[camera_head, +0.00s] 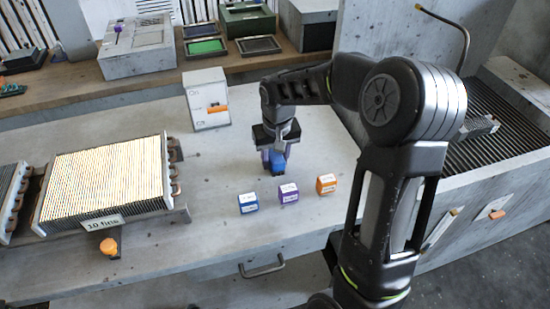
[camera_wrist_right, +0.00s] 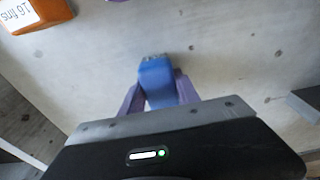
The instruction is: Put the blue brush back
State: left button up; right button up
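My right gripper (camera_head: 277,160) is low over the middle of the grey worktop, its fingers pointing down. Its two purple fingers are closed on the sides of the blue brush (camera_head: 278,167). In the right wrist view the blue brush (camera_wrist_right: 157,85) sits between the fingers, with a grey bristly tip at its far end. I cannot tell whether the tip touches the worktop. A blue labelled block (camera_head: 248,204), a purple labelled block (camera_head: 288,194) and an orange labelled block (camera_head: 326,184) stand in a row in front of the gripper. My left gripper is out of view.
A finned block (camera_head: 110,180) with a "10 fins" sign (camera_head: 103,222) lies at the left. A white box (camera_head: 207,98) with an orange part stands behind the gripper. Trays and boxes line the back shelf (camera_head: 80,95). A dark grated basin (camera_head: 500,100) is at the right.

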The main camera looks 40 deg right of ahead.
aim_at(277, 159)
jog(key=o, duration=0.5)
jog(key=shift+c, duration=0.2)
notch_tip(277, 159, up, 12)
jog(key=s, duration=0.1)
jog(key=shift+s+a+r, duration=0.15)
jog(key=shift+s+a, duration=0.05)
jog(key=shift+a, duration=0.05)
dwell(0.4)
